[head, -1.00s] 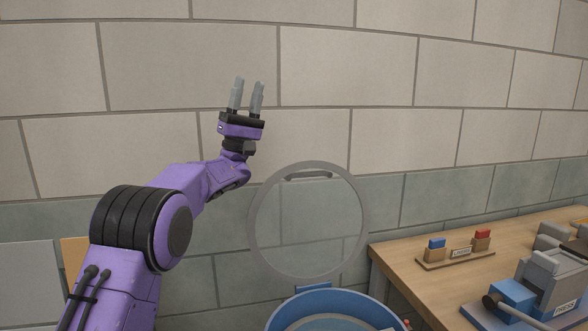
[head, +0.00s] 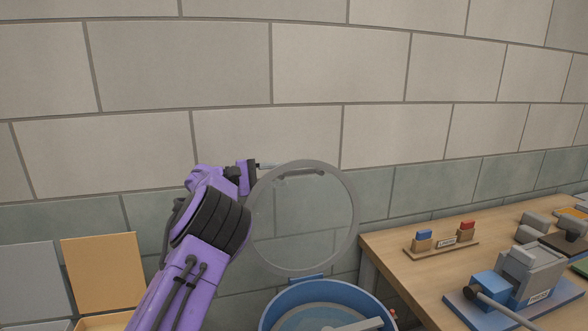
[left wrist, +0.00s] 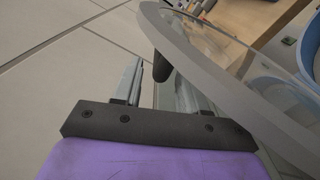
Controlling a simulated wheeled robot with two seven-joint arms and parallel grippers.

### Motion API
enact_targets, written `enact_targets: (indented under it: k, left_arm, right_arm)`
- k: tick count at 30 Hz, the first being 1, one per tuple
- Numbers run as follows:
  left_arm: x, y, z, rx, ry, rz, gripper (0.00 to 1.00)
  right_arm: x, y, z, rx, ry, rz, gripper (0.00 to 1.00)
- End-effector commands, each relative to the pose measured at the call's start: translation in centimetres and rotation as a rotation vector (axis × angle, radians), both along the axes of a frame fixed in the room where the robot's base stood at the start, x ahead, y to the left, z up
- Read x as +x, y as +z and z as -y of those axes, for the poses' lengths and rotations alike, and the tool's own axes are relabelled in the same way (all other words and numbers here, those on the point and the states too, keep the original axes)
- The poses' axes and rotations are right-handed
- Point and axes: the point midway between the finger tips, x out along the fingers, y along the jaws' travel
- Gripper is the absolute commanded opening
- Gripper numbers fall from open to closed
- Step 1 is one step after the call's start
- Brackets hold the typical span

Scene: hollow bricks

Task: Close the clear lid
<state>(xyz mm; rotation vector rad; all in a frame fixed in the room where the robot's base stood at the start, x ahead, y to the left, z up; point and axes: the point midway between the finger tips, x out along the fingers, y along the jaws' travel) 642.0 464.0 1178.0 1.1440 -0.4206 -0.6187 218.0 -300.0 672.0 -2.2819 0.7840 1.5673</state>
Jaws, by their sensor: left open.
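The clear lid (head: 300,225) is a round see-through disc with a grey rim and a bar handle (head: 300,172) near its top. It stands upright on a hinge (head: 305,279) at the back of the blue bin (head: 375,303). My left gripper (head: 277,166) is open at the lid's upper left edge, its fingers pointing right. In the left wrist view my left gripper (left wrist: 160,75) has the lid's rim (left wrist: 215,72) crossing on its right. One finger shows partly through the clear disc. A dark rounded end shows between the fingers; contact is unclear. My right gripper is out of view.
A wooden table (head: 390,250) to the right holds a small rack (head: 440,247) with blue and red pieces and a grey and blue press (head: 525,275). An orange panel (head: 103,272) stands at the left. The block wall (head: 300,60) is behind the lid.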

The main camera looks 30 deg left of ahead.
Motion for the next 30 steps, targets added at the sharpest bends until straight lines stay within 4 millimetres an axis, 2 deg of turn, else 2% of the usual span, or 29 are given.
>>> enact_targets:
  k: [1,6,16,17,18,20,21,30]
  left_arm:
    - [0.9,0.3,0.9,0.003,-0.004,-0.001,0.42]
    - [2.8,0.2,2.5,0.001,-0.004,0.002,0.42]
    - [3.4,0.1,2.9,-0.001,-0.001,0.004,0.42]
    - [3.4,0.1,2.9,-0.001,-0.001,0.004,0.36]
    - [3.4,0.1,2.9,-0.001,-0.001,0.004,0.23]
    - [3.4,0.1,2.9,-0.001,-0.002,0.004,0.03]
    - [3.4,0.1,2.9,0.0,-0.002,0.005,0.0]
    - [3.5,0.6,3.7,0.013,-0.007,0.019,0.0]
  right_arm:
    - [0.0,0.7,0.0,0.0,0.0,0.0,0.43]
    - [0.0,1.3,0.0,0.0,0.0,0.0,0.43]
    - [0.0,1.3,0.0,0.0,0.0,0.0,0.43]
    - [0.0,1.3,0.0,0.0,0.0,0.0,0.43]
    - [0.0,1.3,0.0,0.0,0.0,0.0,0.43]
    - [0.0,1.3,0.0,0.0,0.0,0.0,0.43]
    - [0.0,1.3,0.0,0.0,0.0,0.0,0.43]
    - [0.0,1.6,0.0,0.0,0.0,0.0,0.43]
